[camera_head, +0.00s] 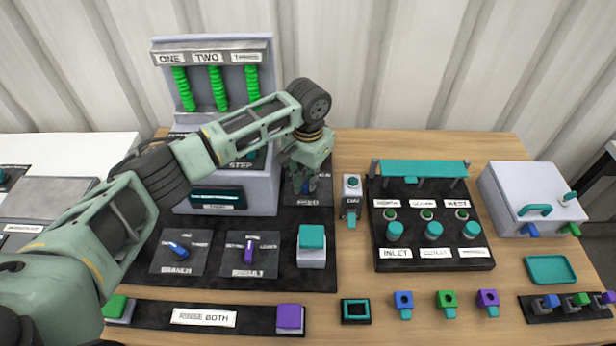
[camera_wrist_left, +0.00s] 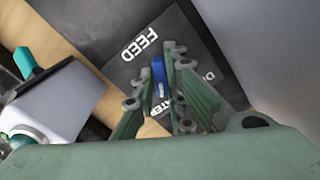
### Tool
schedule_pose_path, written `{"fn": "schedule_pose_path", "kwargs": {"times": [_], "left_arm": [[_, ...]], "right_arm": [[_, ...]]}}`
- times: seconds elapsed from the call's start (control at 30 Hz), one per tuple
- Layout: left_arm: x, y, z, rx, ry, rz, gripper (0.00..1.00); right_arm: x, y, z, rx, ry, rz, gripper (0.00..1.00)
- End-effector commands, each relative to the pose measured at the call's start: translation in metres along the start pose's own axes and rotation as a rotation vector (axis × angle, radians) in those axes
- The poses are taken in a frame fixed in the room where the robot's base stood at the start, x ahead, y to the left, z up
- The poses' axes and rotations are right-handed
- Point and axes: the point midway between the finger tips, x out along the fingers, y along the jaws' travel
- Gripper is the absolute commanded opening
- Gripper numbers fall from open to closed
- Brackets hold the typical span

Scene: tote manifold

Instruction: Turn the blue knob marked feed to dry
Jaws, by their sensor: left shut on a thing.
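The blue knob (camera_wrist_left: 158,78) stands on a dark square plate (camera_wrist_left: 130,70) marked FEED, seen in the left wrist view. A second label on the plate starts with D, and another is partly covered by my fingers. My left gripper (camera_wrist_left: 163,92) is shut on the blue knob, one finger on each side of it. In the head view my left gripper (camera_head: 304,182) points down at the feed plate (camera_head: 308,196), and it hides most of the knob and the labels. My right gripper is not in view.
Right of the feed plate stands a small white block with a teal lever (camera_head: 352,188). A grey housing (camera_head: 232,178) rises close on the left. A branch knob (camera_head: 178,249) and a result knob (camera_head: 249,250) sit on plates in front.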

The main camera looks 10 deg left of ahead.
Motion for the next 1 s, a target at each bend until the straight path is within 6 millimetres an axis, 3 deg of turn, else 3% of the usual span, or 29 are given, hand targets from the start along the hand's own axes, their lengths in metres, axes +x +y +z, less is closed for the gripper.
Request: {"fn": "schedule_pose_path", "kwargs": {"times": [0.5,1.0], "left_arm": [[-0.007,0.002,0.001,-0.405,-0.006,0.003,0.00],[-0.004,0.003,0.000,-0.870,-0.005,0.002,0.00]], "right_arm": [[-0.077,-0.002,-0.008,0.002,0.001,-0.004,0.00],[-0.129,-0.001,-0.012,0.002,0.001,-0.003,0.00]]}}
